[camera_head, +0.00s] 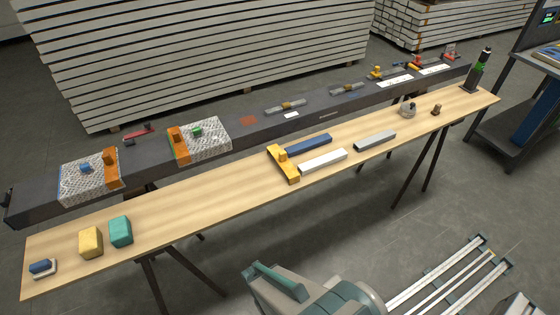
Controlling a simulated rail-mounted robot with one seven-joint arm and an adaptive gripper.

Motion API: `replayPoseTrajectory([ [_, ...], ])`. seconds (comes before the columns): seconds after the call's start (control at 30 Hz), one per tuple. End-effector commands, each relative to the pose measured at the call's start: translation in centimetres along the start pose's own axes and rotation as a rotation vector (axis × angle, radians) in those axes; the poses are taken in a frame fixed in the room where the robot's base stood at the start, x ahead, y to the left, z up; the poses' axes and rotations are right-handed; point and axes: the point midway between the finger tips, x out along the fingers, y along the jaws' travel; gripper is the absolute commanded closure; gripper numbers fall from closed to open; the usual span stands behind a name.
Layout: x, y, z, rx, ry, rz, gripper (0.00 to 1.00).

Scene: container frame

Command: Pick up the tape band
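I cannot tell for sure which thing is the tape band. A small rounded grey thing with a dark top (408,108) stands on the right part of the wooden table (225,180) and could be it. A small brown piece (436,110) stands just right of it. A small blue and white thing (42,268) lies at the table's left end. My gripper is not in view; only a grey and teal part of my own body shows at the bottom, apart from the table.
On the table stand yellow (91,242) and teal (120,232) blocks, a yellow tool (284,163), and blue (308,144), white (323,161) and grey (375,141) bars. Behind runs a dark beam (262,134) with fittings. A dark bottle-like thing (478,75) is at the right end.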

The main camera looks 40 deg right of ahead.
Motion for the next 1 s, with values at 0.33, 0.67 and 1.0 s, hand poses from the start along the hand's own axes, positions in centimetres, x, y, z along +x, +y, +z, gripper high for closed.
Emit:
replayPoseTrajectory([
  [0.33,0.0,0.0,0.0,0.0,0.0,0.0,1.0],
  [0.67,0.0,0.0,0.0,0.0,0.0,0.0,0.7],
  [1.0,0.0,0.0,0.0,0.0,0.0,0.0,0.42],
])
